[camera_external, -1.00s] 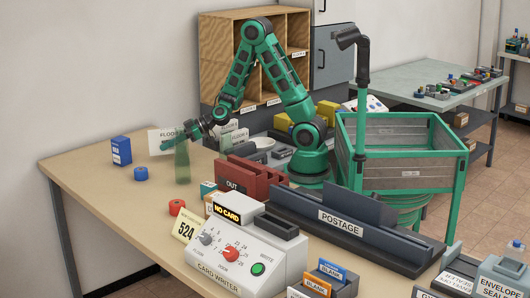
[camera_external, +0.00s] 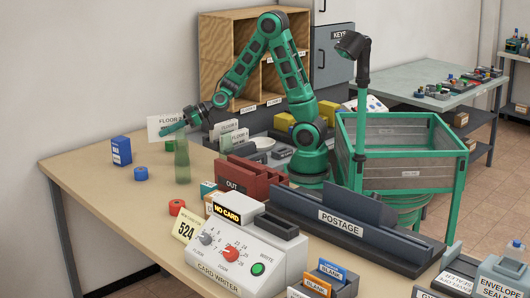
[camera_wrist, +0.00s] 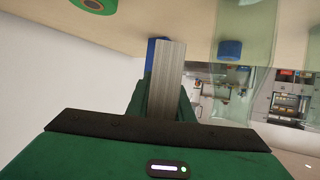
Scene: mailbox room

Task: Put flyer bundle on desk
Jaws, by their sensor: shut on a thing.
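The flyer bundle (camera_external: 157,130) is a white stack with a "FLOOR" label, in the external view above the far left part of the desk (camera_external: 105,185). My gripper (camera_external: 172,127) is shut on it and holds it in the air, clear of the desk top. In the wrist view the bundle's layered grey edge (camera_wrist: 168,75) stands between my green fingers. The fingers hide part of the bundle. A translucent green bottle (camera_external: 182,165) stands on the desk just below and right of the bundle in the external view.
A blue box (camera_external: 121,151), a blue roll (camera_external: 141,174) and a green roll (camera_external: 169,146) are near the bottle. A red roll (camera_external: 176,207), card writer (camera_external: 235,265) and red OUT tray (camera_external: 240,177) stand nearer. The desk's left front is clear.

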